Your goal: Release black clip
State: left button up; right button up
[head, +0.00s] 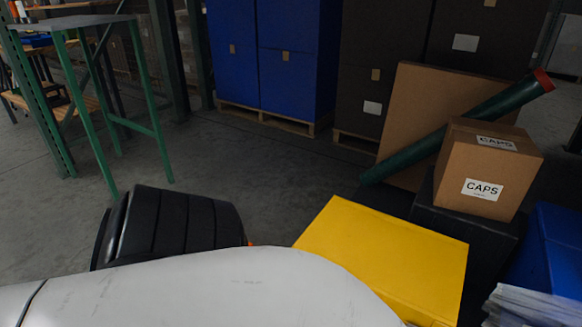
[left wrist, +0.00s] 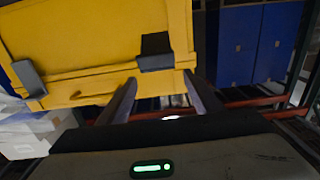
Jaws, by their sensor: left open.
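A yellow tote (head: 385,250) stands at the bottom centre right of the head view, with its top closed. The left wrist view shows one of its sides (left wrist: 85,45) with two black clips. One black clip (left wrist: 155,52) is at the tote's edge, just beyond my left fingertips and between them in the picture. The other clip (left wrist: 29,78) is further left. My left gripper (left wrist: 159,80) is open, its two fingers apart. I cannot tell whether a finger touches the nearer clip. In the head view, no clip or fingers show. My right gripper is not in view.
A cardboard box marked CAPS (head: 485,180) sits on a dark tote behind the yellow one. A green tube (head: 455,133) leans against a brown board (head: 420,95). A green-legged stand (head: 95,100) is at the left. The grey floor (head: 250,170) between is clear.

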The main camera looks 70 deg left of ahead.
pick_arm(q)
notch_tip(320, 180, up, 4)
jog(key=shift+r+p, duration=0.2)
jog(key=shift+p, duration=0.85)
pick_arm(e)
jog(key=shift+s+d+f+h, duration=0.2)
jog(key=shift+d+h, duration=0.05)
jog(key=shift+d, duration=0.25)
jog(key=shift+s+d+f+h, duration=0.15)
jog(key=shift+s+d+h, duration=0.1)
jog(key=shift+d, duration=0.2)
pick_arm(q)
jog(key=shift+w, duration=0.1)
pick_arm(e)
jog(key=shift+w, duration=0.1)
